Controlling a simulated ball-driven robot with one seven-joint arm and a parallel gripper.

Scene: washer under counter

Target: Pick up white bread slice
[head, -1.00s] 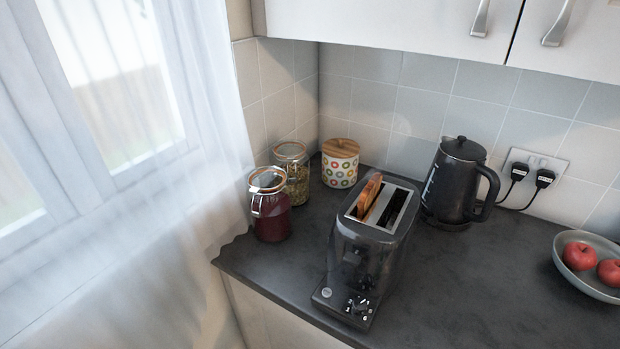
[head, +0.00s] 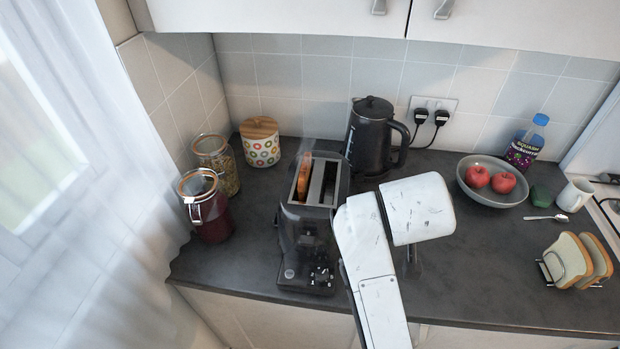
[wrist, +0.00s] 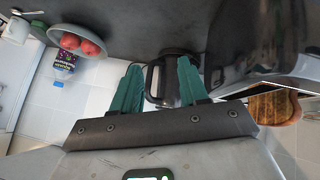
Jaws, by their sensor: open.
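White bread slices (head: 566,258) stand upright in a wire rack at the right end of the counter in the head view. A browned slice (head: 303,178) sits in the left slot of the black toaster (head: 287,238); it also shows at the right of the wrist view (wrist: 272,107). My gripper (wrist: 160,66) shows two teal fingers apart, with nothing held between them. The kettle lies beyond the fingers in the wrist view.
The black kettle (head: 371,135) stands behind the toaster. Jars (head: 211,215) and a patterned canister (head: 261,148) are at left. A fruit bowl (head: 492,196), bottle (head: 525,142), spoon (head: 546,217) and white mug (head: 575,194) are at right. Counter left of the rack is clear.

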